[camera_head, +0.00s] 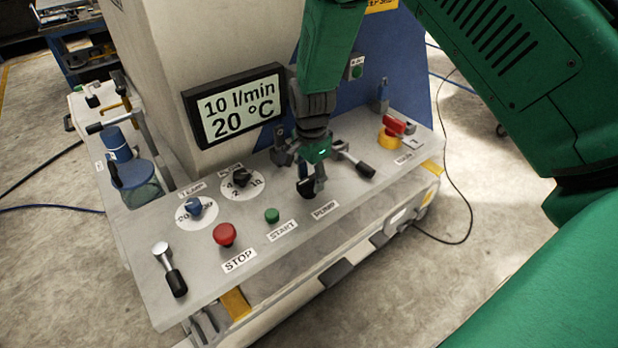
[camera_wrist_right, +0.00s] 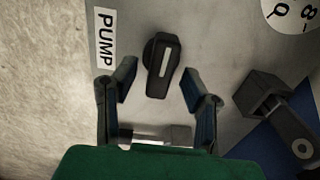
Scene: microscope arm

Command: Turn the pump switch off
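The pump switch is a black rotary knob with a white line; it shows in the right wrist view (camera_wrist_right: 161,66) beside the PUMP label (camera_wrist_right: 105,38). In that view its white line runs nearly up and down. My right gripper (camera_wrist_right: 157,84) is open, with one finger on each side of the knob's narrow end and visible gaps between. In the head view my right gripper (camera_head: 311,182) points down over the panel, and the pump switch (camera_head: 305,189) is partly hidden by it. The PUMP label (camera_head: 325,210) lies in front. My left gripper is not in view.
Close to the right gripper is a lever with a black handle (camera_head: 356,161). Also on the panel (camera_head: 268,243) are a green START button (camera_head: 272,215), a red STOP button (camera_head: 224,234), two dials and a red-and-yellow switch (camera_head: 392,130). A display (camera_head: 236,105) stands behind.

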